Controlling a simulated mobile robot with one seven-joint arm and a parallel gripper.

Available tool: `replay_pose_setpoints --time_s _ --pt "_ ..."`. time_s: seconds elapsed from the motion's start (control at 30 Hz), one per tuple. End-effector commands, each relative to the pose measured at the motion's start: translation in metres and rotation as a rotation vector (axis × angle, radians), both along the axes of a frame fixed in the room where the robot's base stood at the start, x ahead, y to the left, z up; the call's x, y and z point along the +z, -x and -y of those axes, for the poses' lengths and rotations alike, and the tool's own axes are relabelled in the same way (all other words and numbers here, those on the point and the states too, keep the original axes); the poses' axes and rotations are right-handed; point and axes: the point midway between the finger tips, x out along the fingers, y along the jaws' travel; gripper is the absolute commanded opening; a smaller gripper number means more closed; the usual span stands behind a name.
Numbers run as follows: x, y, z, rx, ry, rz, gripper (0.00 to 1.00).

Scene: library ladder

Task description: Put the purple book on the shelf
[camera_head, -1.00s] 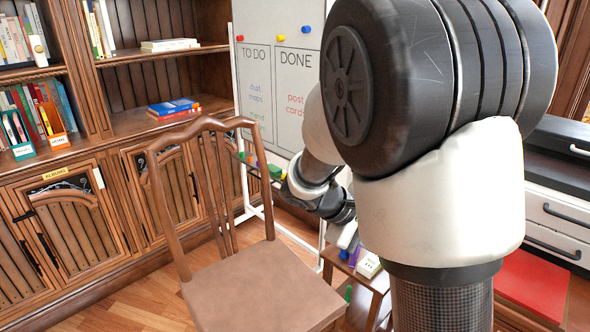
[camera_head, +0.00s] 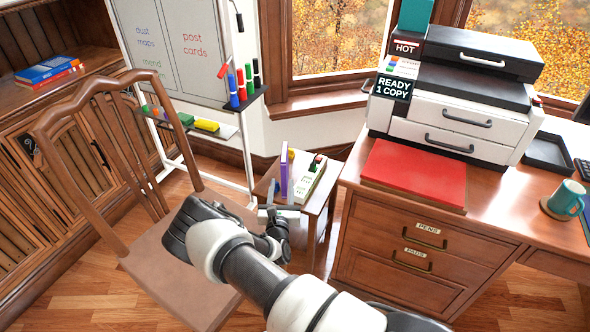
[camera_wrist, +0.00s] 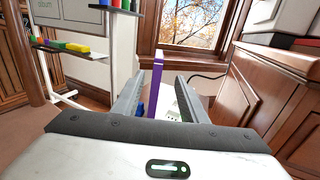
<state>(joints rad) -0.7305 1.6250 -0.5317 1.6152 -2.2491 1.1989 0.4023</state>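The purple book (camera_head: 284,172) stands upright on a small wooden side table (camera_head: 318,203) beside the desk. My gripper (camera_head: 277,208) is on the near side of it, low over the chair side of the table. In the wrist view the purple book (camera_wrist: 157,86) shows upright between the two fingers of my gripper (camera_wrist: 160,97), which are apart. I cannot tell whether the book is between the fingertips or just beyond them. The wooden shelf (camera_head: 18,96) at the far left holds a blue and a red book lying flat; most of the bookcase is out of view.
A chair (camera_head: 165,262) stands left of my arm. A whiteboard stand (camera_head: 225,130) with markers is behind it. A white box (camera_head: 310,180) shares the side table. The desk (camera_head: 480,205) with printer, red folder and mug fills the right.

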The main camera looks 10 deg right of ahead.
Motion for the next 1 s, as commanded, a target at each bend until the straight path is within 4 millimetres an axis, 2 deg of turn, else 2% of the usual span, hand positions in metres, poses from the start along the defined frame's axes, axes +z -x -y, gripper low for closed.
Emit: replay_pose_setpoints --time_s 0.17,0.5,0.6,0.83,1.0 --pt "-0.003 -0.027 0.007 0.004 0.001 0.001 0.39" --pt "-0.003 -0.096 0.023 0.002 0.001 0.001 0.39" --pt "-0.003 -0.109 0.026 0.002 0.002 0.0 0.39" --pt "-0.002 -0.124 0.029 0.002 0.001 0.0 0.39" --pt "0.0 -0.15 0.033 0.001 0.001 0.001 0.39"
